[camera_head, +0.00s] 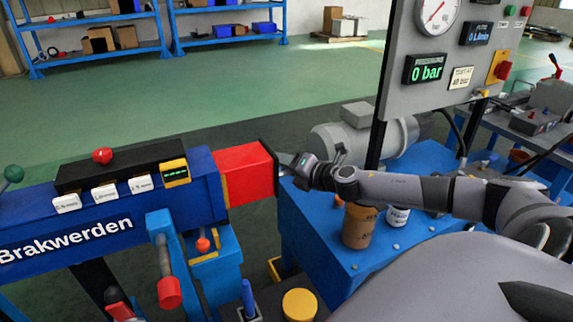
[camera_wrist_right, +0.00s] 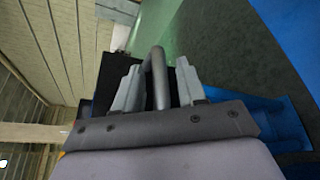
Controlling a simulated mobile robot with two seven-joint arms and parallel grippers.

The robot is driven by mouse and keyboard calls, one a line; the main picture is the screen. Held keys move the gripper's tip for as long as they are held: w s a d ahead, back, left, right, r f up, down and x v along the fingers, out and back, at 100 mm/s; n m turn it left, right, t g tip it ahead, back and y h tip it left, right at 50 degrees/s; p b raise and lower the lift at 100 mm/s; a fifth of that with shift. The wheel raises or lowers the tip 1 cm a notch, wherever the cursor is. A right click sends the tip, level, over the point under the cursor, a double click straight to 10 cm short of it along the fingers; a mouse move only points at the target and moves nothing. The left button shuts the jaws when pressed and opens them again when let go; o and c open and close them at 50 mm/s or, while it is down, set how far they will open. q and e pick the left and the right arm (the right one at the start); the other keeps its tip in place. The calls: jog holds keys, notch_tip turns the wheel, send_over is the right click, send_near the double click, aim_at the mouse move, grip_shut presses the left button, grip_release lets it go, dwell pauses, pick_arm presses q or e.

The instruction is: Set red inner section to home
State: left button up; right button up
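The red inner section (camera_head: 247,173) is a short red block sticking out of the right end of the blue boom marked Brakwerden (camera_head: 100,210). A dark plate (camera_head: 269,160) caps its outer end. My right gripper (camera_head: 296,163) is at this end, reaching in from the right. In the right wrist view the gripper (camera_wrist_right: 161,85) has its fingers on either side of a grey bar handle (camera_wrist_right: 157,75). A dark gap shows beside the bar, so the fingers look open around it. Contact with the bar is not clear. My left gripper is not in view.
A gauge panel (camera_head: 400,92) reading 0 bar stands on a post at the right. Below my right arm is a blue bench (camera_head: 312,240) with a brown can (camera_head: 359,226) and a grey motor (camera_head: 350,140). Open green floor lies behind, with blue shelves at the back.

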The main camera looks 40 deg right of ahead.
aim_at(245, 176)
grip_shut()
jog(key=shift+a, duration=0.15)
jog(key=a+p, duration=0.2)
jog(key=w+a+p, duration=0.1)
jog(key=shift+a+r, duration=0.2)
jog(key=shift+r, duration=0.1)
jog(key=a+p, duration=0.1)
jog(key=a, duration=0.1)
jog(key=w+a+p, duration=0.1)
jog(key=a, duration=0.1)
jog(key=w+a+p, duration=0.1)
jog(key=a, duration=0.2)
jog(key=shift+w+f, duration=0.1)
jog(key=shift+f, duration=0.2)
jog(key=shift+o, duration=0.9)
grip_release()
